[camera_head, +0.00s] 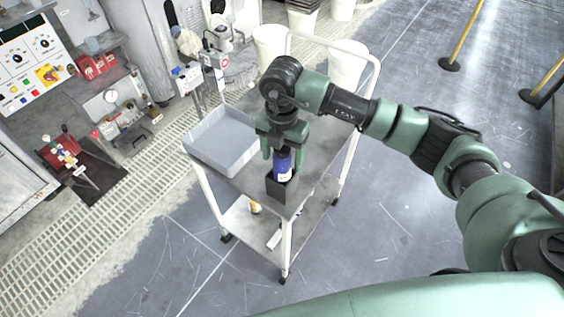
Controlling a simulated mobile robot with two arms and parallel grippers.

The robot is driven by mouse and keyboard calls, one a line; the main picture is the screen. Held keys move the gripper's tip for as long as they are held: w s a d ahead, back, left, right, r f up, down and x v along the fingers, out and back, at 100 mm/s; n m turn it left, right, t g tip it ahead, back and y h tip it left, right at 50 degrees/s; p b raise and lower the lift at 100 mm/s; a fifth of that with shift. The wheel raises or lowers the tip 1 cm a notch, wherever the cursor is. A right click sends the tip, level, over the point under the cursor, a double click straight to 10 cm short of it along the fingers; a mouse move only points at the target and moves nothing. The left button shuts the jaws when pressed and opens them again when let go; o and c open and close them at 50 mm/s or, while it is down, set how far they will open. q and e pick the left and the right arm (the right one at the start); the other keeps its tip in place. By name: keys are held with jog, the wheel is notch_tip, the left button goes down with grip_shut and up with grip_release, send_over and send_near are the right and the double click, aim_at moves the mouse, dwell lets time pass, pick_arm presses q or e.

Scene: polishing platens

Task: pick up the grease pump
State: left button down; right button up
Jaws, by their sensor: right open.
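A blue and white cylinder, which looks like the grease pump (283,166), stands upright in a black holder (281,188) at the near corner of a grey cart. My right gripper (282,152) points down directly over it, with its green fingers open at the cylinder's upper end. The top of the cylinder is hidden by the gripper, and I cannot tell whether the fingers touch it. My left gripper is not in view.
The cart (240,184) has white posts and a handle at the back. A grey tray (218,142) sits on its top at the left. The lower shelf (243,216) holds small items. White bins (346,66) stand behind. Floor on the right is mostly clear.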

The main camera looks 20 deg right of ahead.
jog(key=shift+f, duration=1.2)
grip_shut()
jog(key=shift+r, duration=0.1)
